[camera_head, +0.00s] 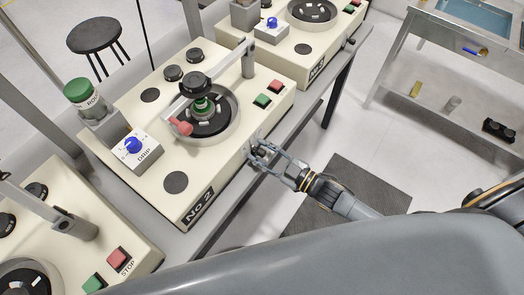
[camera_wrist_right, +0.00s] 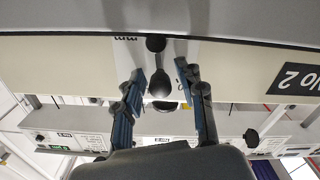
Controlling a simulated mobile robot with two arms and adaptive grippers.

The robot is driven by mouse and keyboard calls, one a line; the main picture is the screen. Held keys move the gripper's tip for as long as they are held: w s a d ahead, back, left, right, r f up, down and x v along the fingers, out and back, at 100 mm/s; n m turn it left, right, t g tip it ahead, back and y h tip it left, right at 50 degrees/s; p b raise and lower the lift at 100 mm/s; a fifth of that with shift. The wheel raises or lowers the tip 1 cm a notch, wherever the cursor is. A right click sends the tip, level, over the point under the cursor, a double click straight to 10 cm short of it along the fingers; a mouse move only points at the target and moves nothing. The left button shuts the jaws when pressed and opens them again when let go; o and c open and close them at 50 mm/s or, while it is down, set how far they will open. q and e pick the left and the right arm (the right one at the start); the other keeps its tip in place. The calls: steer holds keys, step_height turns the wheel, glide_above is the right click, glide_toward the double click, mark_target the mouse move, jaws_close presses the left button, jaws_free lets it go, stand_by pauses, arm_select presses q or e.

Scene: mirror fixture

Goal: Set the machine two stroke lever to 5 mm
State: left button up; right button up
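Machine two (camera_head: 205,130) is the cream machine with the "NO 2" plate (camera_head: 199,206) in the middle of the head view. The plate also shows in the right wrist view (camera_wrist_right: 298,78). My right gripper (camera_head: 257,148) is at its front side face. In the right wrist view, the stroke lever (camera_wrist_right: 159,84), with a black rounded knob, stands on a pale scale plate with "mm" lettering. The gripper's blue-padded fingers (camera_wrist_right: 160,74) are open, one on each side of the lever, with gaps visible. The lever's exact setting cannot be read. My left gripper is not in view.
Similar machines stand at the lower left (camera_head: 85,225) and top (camera_head: 300,45). Machine two carries a blue-knob drip box (camera_head: 143,160), a red handle (camera_head: 181,127) and green and red buttons. A metal shelf table (camera_head: 400,60) is at right. A dark mat (camera_head: 345,190) lies on open floor.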

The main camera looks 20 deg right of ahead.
steer(key=shift+s+d, duration=0.1)
steer(key=v, duration=1.1)
steer(key=shift+s+d, duration=0.3)
steer(key=s+d+f+m+g+h, duration=0.2)
steer(key=d+f+h, duration=0.1)
steer(key=f, duration=0.6)
steer(key=s+d+f+m+g+h, duration=0.1)
steer(key=s+d+f+m+h, duration=0.15)
steer(key=f, duration=0.55)
steer(key=s+d+f+m+g+h, duration=0.1)
steer(key=d+f+m+g+h, duration=0.2)
steer(key=f, duration=0.6)
steer(key=s+a+f+m+g+h, duration=0.1)
steer(key=s+a+f+g, duration=0.1)
steer(key=s+f, duration=0.5)
steer(key=s+a+f+g+h, duration=0.1)
steer(key=s+f+g, duration=0.4)
steer(key=s, duration=1)
step_height(320, 180, down, 2)
steer(key=shift+a+f+m, duration=0.15)
steer(key=shift+a+m, duration=0.2)
steer(key=shift+a, duration=0.4)
steer(key=shift+h, duration=0.25)
